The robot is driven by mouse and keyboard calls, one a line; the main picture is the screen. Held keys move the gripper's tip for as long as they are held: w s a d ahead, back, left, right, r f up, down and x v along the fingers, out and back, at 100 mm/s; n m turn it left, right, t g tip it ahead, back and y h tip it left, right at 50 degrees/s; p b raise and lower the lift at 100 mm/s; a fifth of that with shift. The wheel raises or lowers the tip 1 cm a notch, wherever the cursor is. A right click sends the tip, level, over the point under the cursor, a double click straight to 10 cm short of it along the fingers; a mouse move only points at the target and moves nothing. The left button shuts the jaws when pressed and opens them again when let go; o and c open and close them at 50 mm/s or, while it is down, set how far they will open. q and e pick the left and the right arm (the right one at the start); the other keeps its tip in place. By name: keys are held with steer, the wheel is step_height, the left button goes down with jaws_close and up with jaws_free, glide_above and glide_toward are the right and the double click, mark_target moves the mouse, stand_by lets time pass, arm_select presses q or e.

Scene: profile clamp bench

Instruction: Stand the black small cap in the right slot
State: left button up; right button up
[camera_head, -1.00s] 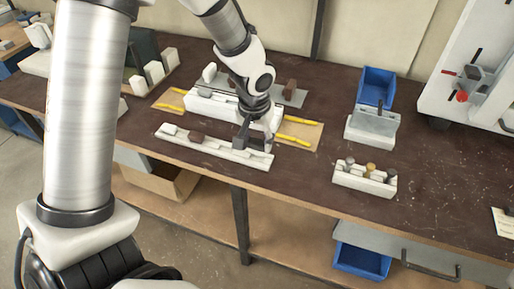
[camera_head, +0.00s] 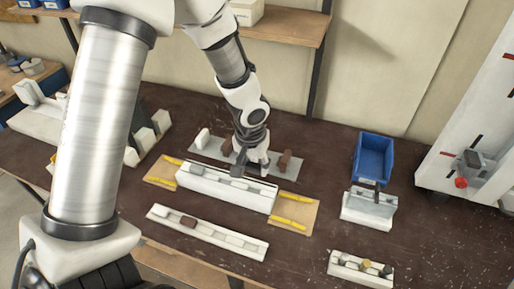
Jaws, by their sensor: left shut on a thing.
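My left gripper (camera_head: 251,168) comes down from the top, over the rear right part of the long white slotted block (camera_head: 222,196). It is shut on a small dark piece, apparently the black small cap, mostly hidden by the fingers. I cannot tell whether that piece touches the block. A grey block sits in the left part of the white block; slots to the right show open. My right gripper is not in view.
A grey plate (camera_head: 208,147) behind holds a white piece (camera_head: 202,139) and brown pieces (camera_head: 284,160). At right stand a blue bin (camera_head: 373,157), a grey-white block (camera_head: 368,210) and a small holder (camera_head: 345,270).

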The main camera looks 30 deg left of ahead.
arm_select(q)
steer(key=shift+s+d+r, duration=0.1)
steer(key=shift+s+d, duration=0.15)
steer(key=shift+s, duration=0.25)
steer(key=f+b, duration=0.2)
steer(key=w+f+b, duration=0.1)
steer(key=f, duration=0.1)
steer(key=shift+a, duration=0.35)
steer(key=shift+s+d+f+b, duration=0.15)
steer(key=shift+s+f+b, duration=0.05)
steer(key=shift+f+b, duration=0.8)
steer(key=shift+s+f+b, duration=0.1)
steer(key=shift+b, duration=0.25)
steer(key=shift+f, duration=0.15)
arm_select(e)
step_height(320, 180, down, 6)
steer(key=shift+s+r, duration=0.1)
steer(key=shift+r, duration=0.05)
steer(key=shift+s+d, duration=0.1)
arm_select(q)
steer(key=shift+b, duration=0.3)
